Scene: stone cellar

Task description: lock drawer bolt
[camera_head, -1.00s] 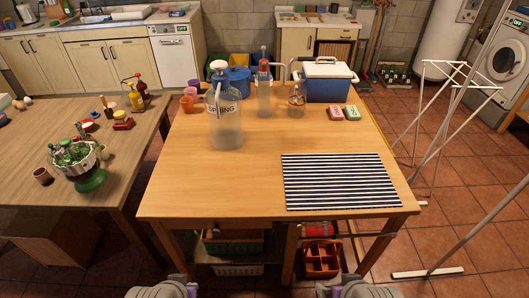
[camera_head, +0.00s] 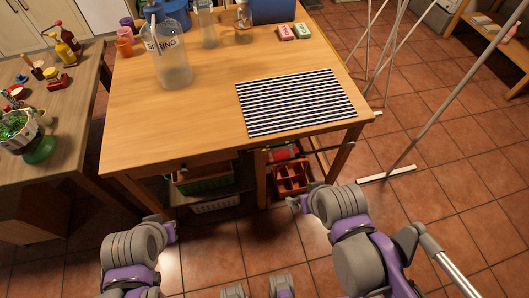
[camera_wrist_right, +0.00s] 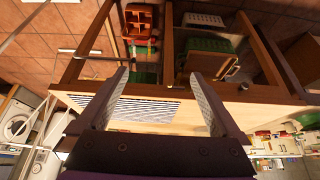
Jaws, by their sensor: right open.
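The wooden table (camera_head: 200,110) has a drawer front along its near edge, with a small dark knob (camera_head: 183,168). The knob also shows in the right wrist view (camera_wrist_right: 243,87), which is upside down. I cannot make out the bolt in either view. My right gripper (camera_head: 296,202) is in front of the table's near side, below the tabletop. In the right wrist view its two fingers (camera_wrist_right: 158,73) are spread and empty, pointing toward the table front and shelf. My left gripper (camera_head: 157,219) is low in front of the table's left part; its fingers are not clear.
A striped mat (camera_head: 297,101), a labelled jug (camera_head: 168,55) and two small packets (camera_head: 294,32) lie or stand on the table. Below it are a green crate (camera_head: 205,183) and a red-orange divided box (camera_head: 291,178).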

